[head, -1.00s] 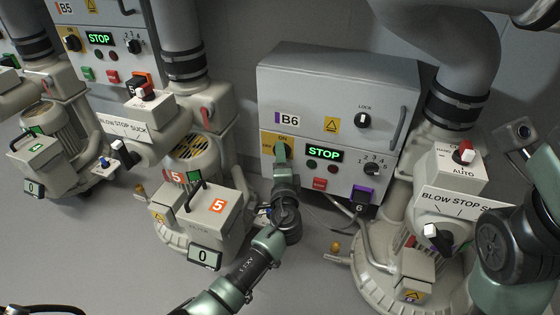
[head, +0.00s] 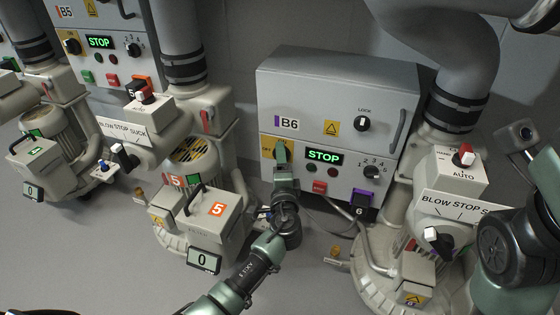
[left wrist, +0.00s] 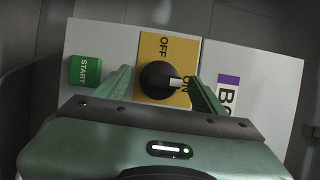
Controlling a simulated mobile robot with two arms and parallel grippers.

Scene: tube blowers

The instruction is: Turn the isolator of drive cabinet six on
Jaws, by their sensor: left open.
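Drive cabinet six (head: 345,85), a grey box labelled B6, stands in the middle of the head view. Its isolator, a black knob (left wrist: 152,80) on a yellow plate (left wrist: 150,42), shows in the left wrist view. The knob's white pointer is toward the ON label; OFF is at the plate's top in that view. My left gripper (head: 281,152) is at the isolator and largely covers it in the head view. In the left wrist view its two fingers (left wrist: 160,84) stand apart, one on each side of the knob. Contact cannot be told. My right gripper is out of view.
A green STOP display (head: 324,156), a red button (head: 319,187) and a numbered selector (head: 371,172) are right of the isolator. A green START button (left wrist: 85,70) is near the left finger. Blower five's grey box (head: 218,210) stands left of my left arm.

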